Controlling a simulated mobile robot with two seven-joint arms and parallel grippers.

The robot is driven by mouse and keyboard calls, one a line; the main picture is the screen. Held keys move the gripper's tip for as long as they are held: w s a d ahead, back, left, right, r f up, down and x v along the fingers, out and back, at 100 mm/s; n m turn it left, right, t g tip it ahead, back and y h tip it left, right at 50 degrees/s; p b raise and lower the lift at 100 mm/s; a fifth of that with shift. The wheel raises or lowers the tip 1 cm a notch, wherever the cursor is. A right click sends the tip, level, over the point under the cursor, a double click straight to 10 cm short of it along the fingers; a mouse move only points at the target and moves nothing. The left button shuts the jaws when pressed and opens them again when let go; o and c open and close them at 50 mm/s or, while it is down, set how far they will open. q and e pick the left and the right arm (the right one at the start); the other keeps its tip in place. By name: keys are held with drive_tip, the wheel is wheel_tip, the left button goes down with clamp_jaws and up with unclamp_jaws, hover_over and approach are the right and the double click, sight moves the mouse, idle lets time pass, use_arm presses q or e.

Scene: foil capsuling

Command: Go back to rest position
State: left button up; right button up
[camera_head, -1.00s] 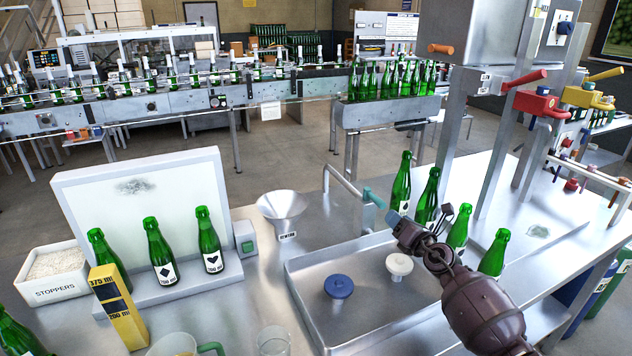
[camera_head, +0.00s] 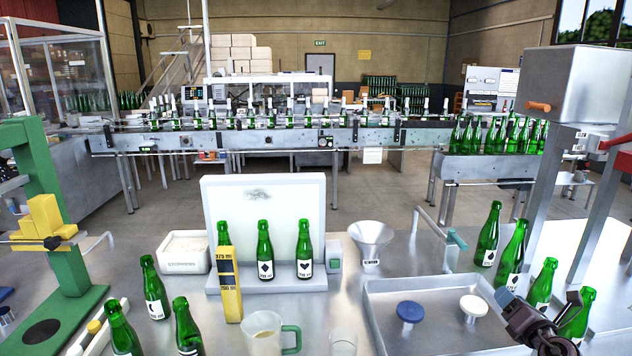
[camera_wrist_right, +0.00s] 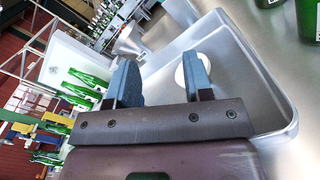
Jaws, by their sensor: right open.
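My right gripper (camera_head: 530,305) is at the lower right in the head view, over the right part of the metal tray (camera_head: 380,318). Its fingers are apart with nothing between them; in the right wrist view the gripper (camera_wrist_right: 162,82) also shows open and empty. A blue stopper (camera_head: 410,311) and a white stopper (camera_head: 473,307) stand in the tray, left of the gripper. The white stopper shows partly behind a finger in the wrist view (camera_wrist_right: 183,76). Green bottles (camera_head: 514,258) stand near the gripper on the right. My left gripper is not in view.
Three bottles (camera_head: 265,250) stand before a white panel (camera_head: 230,195), with a yellow gauge (camera_head: 229,285) in front. A funnel (camera_head: 370,240), a stoppers bin (camera_head: 183,253) and a mug (camera_head: 263,333) share the bench. Several more bottles (camera_head: 154,287) stand at left.

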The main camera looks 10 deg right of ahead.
use_arm(q)
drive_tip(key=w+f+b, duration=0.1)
drive_tip(key=b, duration=0.2)
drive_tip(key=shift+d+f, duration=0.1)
use_arm(e)
drive_tip(key=s+a+f+m+g, duration=0.3)
drive_tip(key=s+a+f+m, duration=0.7)
drive_tip(key=s+m, duration=0.3)
drive_tip(key=s+a+f+m+g+y, duration=0.1)
drive_tip(key=s+a+f+m+g, duration=0.2)
drive_tip(key=s+a+f+m, duration=0.8)
drive_tip(key=s+a+m, duration=0.2)
drive_tip(key=s+m, duration=0.1)
drive_tip(key=s, duration=0.1)
drive_tip(key=shift+s+a+f+m, duration=0.2)
drive_tip(key=shift+s+f+m, duration=0.1)
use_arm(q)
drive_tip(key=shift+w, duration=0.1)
